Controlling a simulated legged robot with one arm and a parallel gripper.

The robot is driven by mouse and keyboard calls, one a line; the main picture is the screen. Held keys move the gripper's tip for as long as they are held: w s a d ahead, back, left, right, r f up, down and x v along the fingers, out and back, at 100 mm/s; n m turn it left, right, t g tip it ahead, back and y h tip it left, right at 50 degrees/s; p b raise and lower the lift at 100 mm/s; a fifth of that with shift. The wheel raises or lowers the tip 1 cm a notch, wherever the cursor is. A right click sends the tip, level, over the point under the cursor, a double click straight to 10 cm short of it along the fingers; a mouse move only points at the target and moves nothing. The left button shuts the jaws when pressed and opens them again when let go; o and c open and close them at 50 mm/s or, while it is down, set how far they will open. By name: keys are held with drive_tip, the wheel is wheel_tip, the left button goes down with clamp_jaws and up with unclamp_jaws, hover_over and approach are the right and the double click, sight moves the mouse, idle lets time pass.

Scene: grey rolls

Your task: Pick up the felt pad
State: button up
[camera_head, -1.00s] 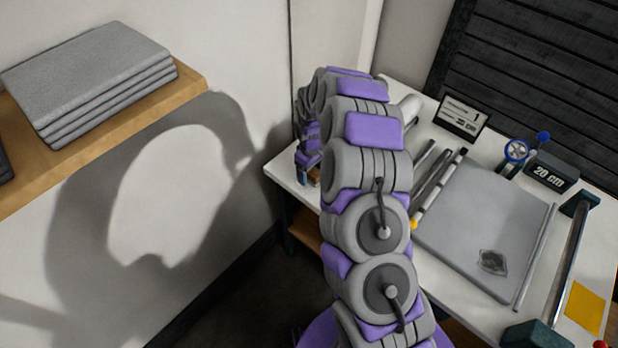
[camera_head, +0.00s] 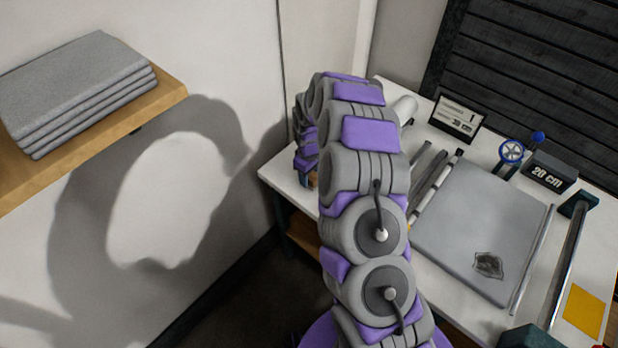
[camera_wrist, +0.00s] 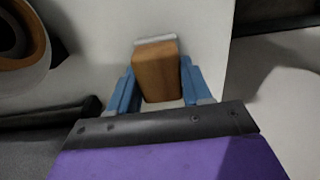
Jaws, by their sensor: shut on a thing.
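A brown block with a thin pale grey layer at its far end, which I take for the felt pad (camera_wrist: 157,72), sits between the blue fingers of my gripper (camera_wrist: 158,84) in the wrist view. The fingers are shut on its two sides. In the head view my gripper (camera_head: 305,163) is at the left end of the white table, mostly hidden behind my arm. A small brown bit of the block (camera_head: 313,179) shows beside it. I cannot tell whether the block touches the table.
The white table (camera_head: 277,174) holds a grey sheet (camera_head: 480,215), several rods, a sign (camera_head: 458,117), a 20 cm block (camera_head: 549,171) and a yellow square (camera_head: 584,308). A wooden shelf (camera_head: 110,140) with stacked grey sheets (camera_head: 75,85) is at left. A roll (camera_wrist: 22,40) is near my gripper.

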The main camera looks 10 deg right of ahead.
drive_tip(key=shift+a+r, duration=0.1)
drive_tip(key=shift+a, duration=0.5)
drive_tip(key=shift+a+r, duration=0.25)
drive_tip(key=r, duration=0.1)
drive_tip(key=r+p, duration=0.1)
drive_tip(key=r, duration=0.1)
drive_tip(key=shift+d, duration=0.25)
drive_tip(key=s+a+r+p, duration=0.1)
drive_tip(key=s+a+p, duration=0.2)
drive_tip(key=s, duration=1.1)
drive_tip(key=a, duration=0.3)
drive_tip(key=shift+s+a, duration=0.15)
drive_tip(key=shift+s, duration=0.15)
drive_tip(key=shift+a+r, duration=0.1)
drive_tip(key=shift+a, duration=0.05)
